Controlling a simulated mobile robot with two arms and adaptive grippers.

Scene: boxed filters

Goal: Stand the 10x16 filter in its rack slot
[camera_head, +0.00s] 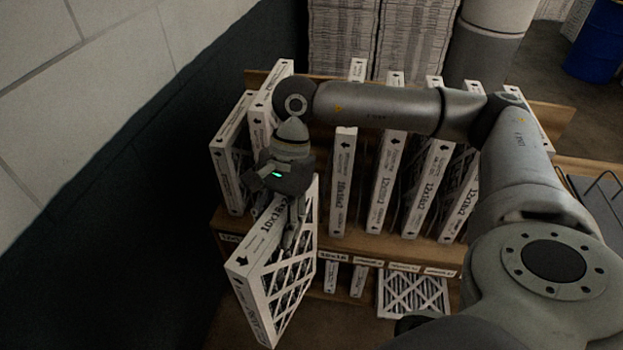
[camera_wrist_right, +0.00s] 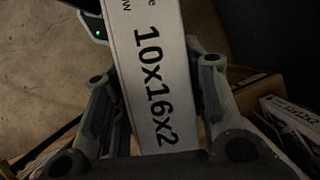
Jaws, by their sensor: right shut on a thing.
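A white-framed filter marked 10x16x2 (camera_head: 274,262) hangs in front of the wooden rack (camera_head: 440,254) in the head view, its lattice face turned to the right. My right gripper (camera_head: 290,225) is shut on its top edge. In the right wrist view the fingers (camera_wrist_right: 160,115) lie on both sides of the filter's printed edge (camera_wrist_right: 150,80). The rack holds upright filters in its upper row, among them a 10x16 one (camera_head: 342,185) and a 12x12 one (camera_head: 386,183). A 10x16 shelf label (camera_head: 333,256) shows on the front board. My left gripper is not in view.
More filters (camera_head: 232,160) stand at the rack's left end, close to the dark wall (camera_head: 130,190). Filters also stand on the lower shelf (camera_head: 412,294). My right arm covers part of the rack's right side. A blue barrel (camera_head: 597,42) stands far off at the upper right.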

